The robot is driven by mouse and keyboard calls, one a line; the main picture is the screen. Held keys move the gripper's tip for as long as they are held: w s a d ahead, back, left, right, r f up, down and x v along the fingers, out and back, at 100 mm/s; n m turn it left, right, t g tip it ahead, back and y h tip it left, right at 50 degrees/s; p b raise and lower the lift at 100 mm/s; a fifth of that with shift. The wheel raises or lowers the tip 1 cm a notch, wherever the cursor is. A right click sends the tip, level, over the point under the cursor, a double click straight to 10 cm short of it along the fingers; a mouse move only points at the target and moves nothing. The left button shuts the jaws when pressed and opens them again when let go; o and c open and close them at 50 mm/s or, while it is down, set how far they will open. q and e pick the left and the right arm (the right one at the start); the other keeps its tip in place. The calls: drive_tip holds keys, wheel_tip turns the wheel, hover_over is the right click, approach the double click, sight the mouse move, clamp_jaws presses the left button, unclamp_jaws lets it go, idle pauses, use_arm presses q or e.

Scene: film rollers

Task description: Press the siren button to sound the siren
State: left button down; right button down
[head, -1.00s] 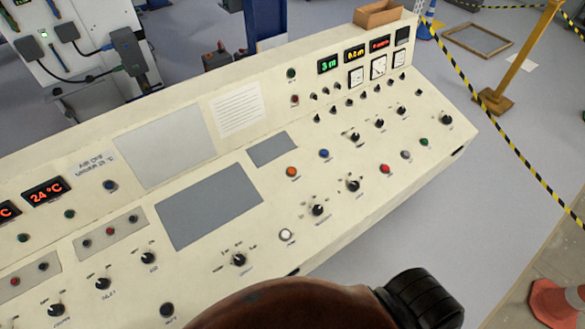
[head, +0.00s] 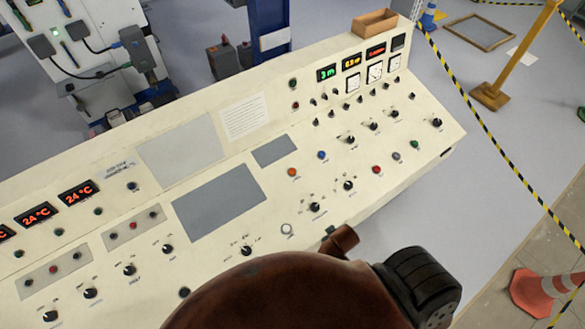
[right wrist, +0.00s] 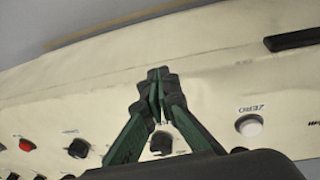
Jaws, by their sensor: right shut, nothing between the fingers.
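No label reading siren can be made out on the cream console (head: 330,235), so I cannot tell which button it is. Its face carries an orange button (head: 292,172), a red button (head: 377,170), a blue button (head: 322,155), a green button (head: 415,144) and a white button (head: 287,229). In the right wrist view the white button (right wrist: 249,125) is labelled ZERO and a red button (right wrist: 27,145) is at the left. My right gripper (right wrist: 158,78), with green fingers, is shut and empty over the console's front strip, near a black knob (right wrist: 161,143). My left gripper is not in view.
Several black knobs stand between the buttons. A brown open box (head: 375,22) sits on the console's back ledge. A striped barrier tape (head: 480,120) and an orange cone (head: 535,290) are to the right. The floor (head: 400,230) before the console is clear.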

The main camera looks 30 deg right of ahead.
drive_tip(key=w+r+t, duration=0.1)
drive_tip(key=w+r, duration=0.1)
drive_tip(key=w, duration=0.1)
drive_tip(key=w+d+r+n+p, duration=0.1)
drive_tip(key=w, duration=0.3)
drive_tip(key=w+d+r+t+h+p, duration=0.1)
drive_tip(key=w+r, duration=0.1)
drive_tip(key=w, duration=0.2)
drive_tip(key=shift+w+r+t, duration=0.25)
drive_tip(key=shift+r+t, duration=0.05)
drive_tip(key=shift+r, duration=0.05)
drive_tip(key=w+r+n+t+p, duration=0.3)
drive_tip(key=w+r+t, duration=0.1)
drive_tip(key=w+r, duration=0.85)
drive_tip(key=n+t, duration=0.1)
hover_over(294, 174)
drive_tip(key=s, duration=0.2)
drive_tip(key=shift+f, duration=0.4)
drive_tip(key=f+b, duration=0.2)
drive_tip(key=w+f+b, duration=0.1)
drive_tip(key=f+b, duration=0.4)
drive_tip(key=shift+w+f+b, duration=0.3)
drive_tip(key=shift+f, duration=0.1)
drive_tip(key=shift+w+a+f+b, duration=0.1)
drive_tip(key=shift+w+f+b, duration=0.05)
drive_tip(key=shift+f+b, duration=0.2)
drive_tip(key=shift+w+f, duration=0.1)
drive_tip(key=shift+f, duration=0.35)
